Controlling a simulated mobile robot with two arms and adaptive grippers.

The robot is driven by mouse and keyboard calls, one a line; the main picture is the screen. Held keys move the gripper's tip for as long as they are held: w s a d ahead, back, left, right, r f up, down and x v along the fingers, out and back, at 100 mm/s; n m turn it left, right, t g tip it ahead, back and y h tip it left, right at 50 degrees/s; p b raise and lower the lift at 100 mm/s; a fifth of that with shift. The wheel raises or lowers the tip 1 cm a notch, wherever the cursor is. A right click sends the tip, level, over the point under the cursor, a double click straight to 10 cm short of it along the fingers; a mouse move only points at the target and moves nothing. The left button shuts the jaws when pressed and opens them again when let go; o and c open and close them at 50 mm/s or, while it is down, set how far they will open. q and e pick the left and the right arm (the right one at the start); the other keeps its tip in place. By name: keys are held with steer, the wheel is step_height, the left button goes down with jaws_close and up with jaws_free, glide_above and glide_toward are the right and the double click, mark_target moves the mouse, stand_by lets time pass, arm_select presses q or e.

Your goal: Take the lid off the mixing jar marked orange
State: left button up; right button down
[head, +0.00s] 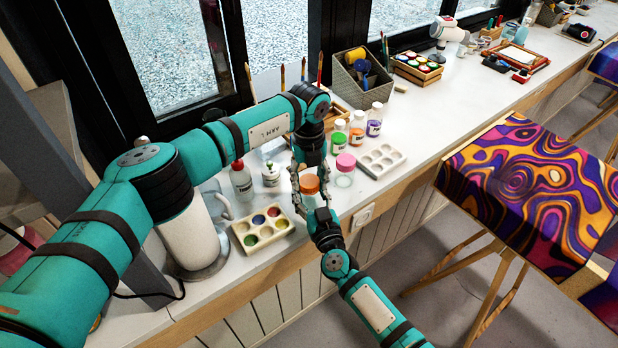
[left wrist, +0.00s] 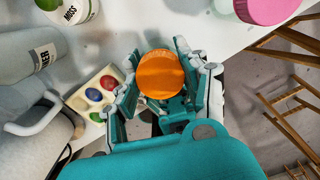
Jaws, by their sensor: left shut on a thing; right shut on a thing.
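The mixing jar (head: 311,200) with its orange lid (head: 309,184) is at the front edge of the counter, mostly hidden by fingers. The lid also shows from above in the left wrist view (left wrist: 160,74). My left gripper (head: 310,182) reaches down from above and is shut on the orange lid, with fingers on either side of it. My right gripper (head: 318,204) comes up from the front and is shut on the jar below the lid. I cannot tell whether the lid and jar are apart.
A pink-lidded jar (head: 345,162), a white empty palette (head: 380,161) and several paint bottles are to the right. A patterned stool (head: 520,190) stands beyond the counter edge.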

mark_target(309, 180)
arm_select(q)
steer(key=n, duration=0.8)
steer(key=shift+w, duration=0.1)
steer(key=n, duration=0.5)
steer(key=shift+r, duration=0.1)
steer(key=shift+r, duration=0.2)
steer(key=shift+r, duration=0.9)
steer(key=shift+r, duration=2)
arm_select(e)
steer(key=c, duration=0.5)
jaws_free()
